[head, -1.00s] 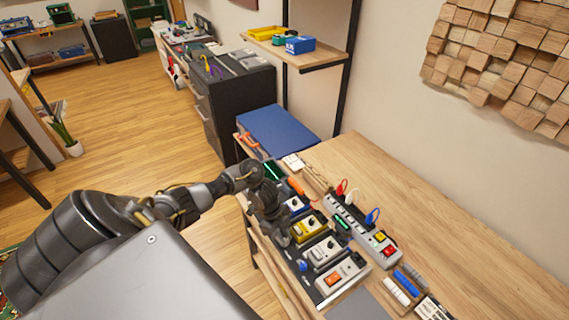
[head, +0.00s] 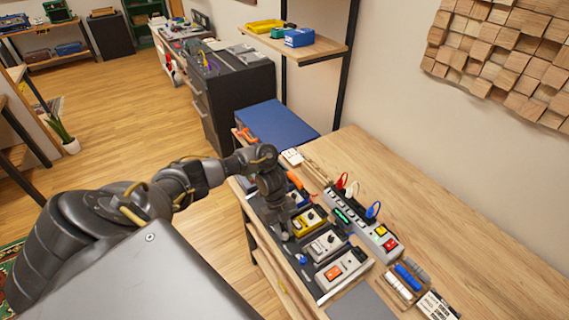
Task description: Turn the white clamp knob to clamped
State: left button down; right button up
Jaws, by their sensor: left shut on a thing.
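My left arm comes in from the left, and its gripper (head: 282,232) points down at the left edge of the pedal board (head: 326,292), beside the yellow pedal (head: 309,221). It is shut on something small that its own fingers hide. I cannot make out the white clamp knob; the gripper and wrist cover that part of the board. My right gripper is not in view.
A grey pedal with an orange switch (head: 342,270) and a light grey pedal (head: 325,245) sit nearby. Behind them lies a power strip (head: 362,228) with coloured plugs. A blue case (head: 277,124) is at the table's far end.

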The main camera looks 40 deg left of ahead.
pick_arm(q)
jog(key=shift+s+d+f, duration=0.15)
jog(key=shift+s, duration=0.1)
jog(key=c, duration=1.2)
grip_release()
jog(key=shift+c, duration=0.2)
jog(key=shift+w+r, duration=0.1)
jog(key=shift+r, duration=0.1)
jog(key=shift+a+r, duration=0.2)
jog(key=shift+r, duration=0.05)
jog(key=p+v, duration=0.4)
jog(key=v, duration=0.1)
jog(key=shift+d, duration=0.2)
jog(key=shift+v, duration=1.2)
